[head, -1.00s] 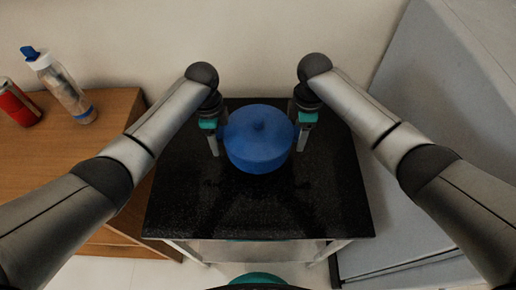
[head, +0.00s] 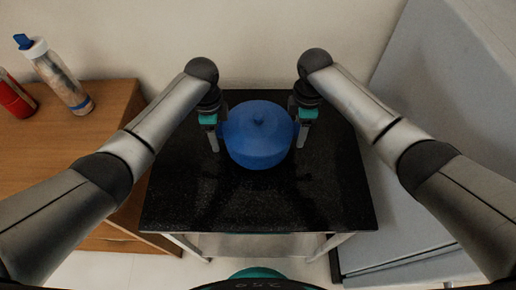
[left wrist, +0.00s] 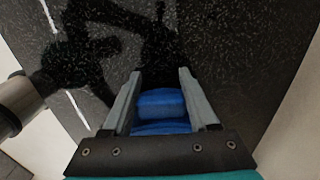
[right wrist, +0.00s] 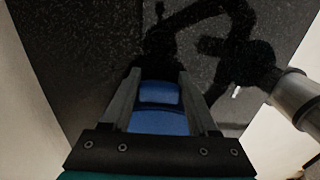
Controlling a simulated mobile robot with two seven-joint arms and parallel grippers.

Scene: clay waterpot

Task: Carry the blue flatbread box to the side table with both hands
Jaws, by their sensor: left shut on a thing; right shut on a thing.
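The blue flatbread box (head: 258,138) is a round lidded pot with a knob on top. It is upright, over the far middle of the black side table (head: 300,205) in the head view; I cannot tell whether its base touches the top. My left gripper (head: 215,140) is shut on the box's left handle, which shows blue between the fingers in the left wrist view (left wrist: 160,104). My right gripper (head: 302,138) is shut on the right handle, also seen between the fingers in the right wrist view (right wrist: 160,94). The box's underside is hidden.
A grey fridge-like block (head: 430,100) stands close on the right. A wall is behind. The table's front half is clear.

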